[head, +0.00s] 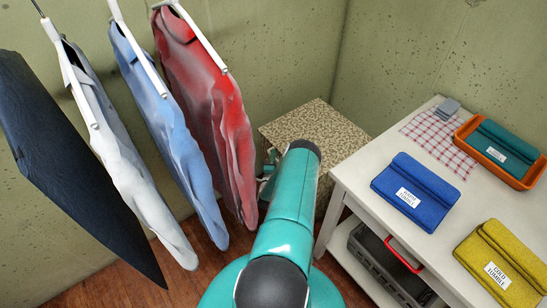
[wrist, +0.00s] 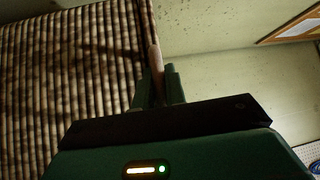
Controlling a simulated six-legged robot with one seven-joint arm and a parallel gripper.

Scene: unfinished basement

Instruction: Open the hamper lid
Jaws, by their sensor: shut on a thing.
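The hamper (head: 318,130) is a speckled tan woven box in the corner, partly hidden behind my teal arm. Its top looks flat and covered in the head view; I cannot tell whether the lid is slightly raised. In the wrist view, its ribbed brown-and-cream weave (wrist: 65,75) fills the left side. My gripper (wrist: 158,88) is at the hamper's edge, its fingers shut on a thin tan piece (wrist: 154,57) that looks like the lid's tab. In the head view, my gripper (head: 268,174) is at the hamper's left side, mostly hidden by my arm.
Hanging garments, dark, white, blue and red (head: 208,95), fill the left, the red one close to my arm. A white table (head: 355,168) stands right, holding a blue folded cloth (head: 415,190), a yellow one (head: 500,265) and an orange tray (head: 530,178). Walls enclose the corner.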

